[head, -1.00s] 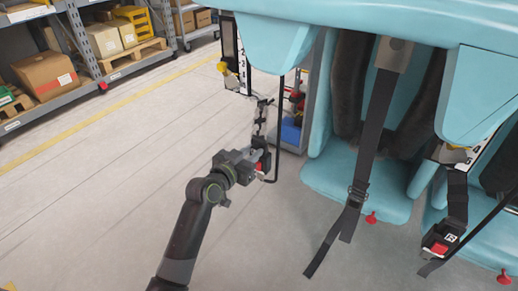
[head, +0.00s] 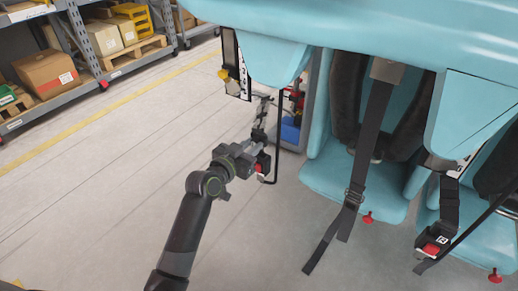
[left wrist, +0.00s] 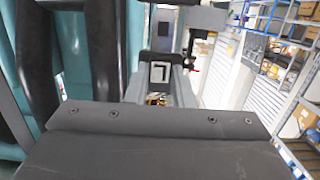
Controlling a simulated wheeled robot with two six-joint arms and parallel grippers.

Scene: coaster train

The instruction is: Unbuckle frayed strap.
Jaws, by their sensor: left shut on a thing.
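My left gripper (head: 259,150) reaches from below to a dark strap (head: 262,118) hanging at the left end of the blue seats. It is shut on a black buckle with a red part (head: 263,162). In the left wrist view the black buckle (left wrist: 159,73), marked with a pale square, sits between the fingers. A second dark strap (head: 370,125) hangs from the middle seat, with an adjuster and a loose tail. A third strap ends in a black buckle with a red button (head: 432,247) at the right. I cannot make out fraying on any strap. My right gripper is not in view.
The blue seat shell (head: 330,25) overhangs the straps. A thin black bar (head: 276,140) hangs just right of my left gripper. A blue bin (head: 291,130) stands behind. Shelves with boxes (head: 48,78) are at the far left. The floor between is clear.

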